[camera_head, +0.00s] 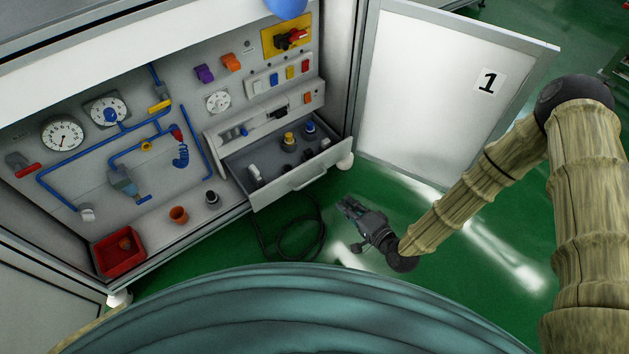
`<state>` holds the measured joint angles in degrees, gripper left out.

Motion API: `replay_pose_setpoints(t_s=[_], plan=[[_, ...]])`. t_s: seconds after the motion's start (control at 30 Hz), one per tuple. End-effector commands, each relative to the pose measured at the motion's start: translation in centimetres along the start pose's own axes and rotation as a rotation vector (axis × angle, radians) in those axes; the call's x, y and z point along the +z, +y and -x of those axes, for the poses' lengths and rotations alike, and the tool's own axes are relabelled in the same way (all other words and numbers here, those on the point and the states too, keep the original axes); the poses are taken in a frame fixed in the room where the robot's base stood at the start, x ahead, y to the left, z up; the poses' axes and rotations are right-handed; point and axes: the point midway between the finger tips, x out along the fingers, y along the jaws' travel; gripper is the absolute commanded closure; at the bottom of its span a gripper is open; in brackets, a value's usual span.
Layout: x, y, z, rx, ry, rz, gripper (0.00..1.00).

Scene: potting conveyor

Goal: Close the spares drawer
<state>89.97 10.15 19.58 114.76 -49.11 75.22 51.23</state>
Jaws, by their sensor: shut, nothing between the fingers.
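The spares drawer (310,179) is pulled out at the lower right of the cabinet. Several small parts lie in it, among them a yellow-topped part (289,140) and a blue-topped part (309,130). A bar handle (308,181) runs along its front. My gripper (347,206) is shut and empty, to the right of and below the drawer front in the picture, apart from it. My arm reaches in from the right.
A cabinet door marked 1 (440,85) stands open at the right. A dark cable (296,240) lies on the green floor below the drawer. A red bin (118,252), an orange pot (179,214) and a dark fitting (212,198) stand on the cabinet's bottom ledge.

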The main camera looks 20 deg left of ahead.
Motion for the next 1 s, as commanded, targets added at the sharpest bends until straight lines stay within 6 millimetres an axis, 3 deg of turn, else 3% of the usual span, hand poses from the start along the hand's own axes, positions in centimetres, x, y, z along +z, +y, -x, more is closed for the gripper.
replay_pose_setpoints(t_s=[0.03,0.2,0.57,1.0], plan=[[0.0,1.5,-1.0,-0.038,0.004,-0.019,1.0],[-0.5,1.8,-2.9,-0.153,0.003,-0.076,1.0],[-0.8,1.3,-4.7,-0.229,-0.003,-0.114,1.0],[-0.7,0.1,-11.3,-0.228,-0.004,-0.113,1.0]])
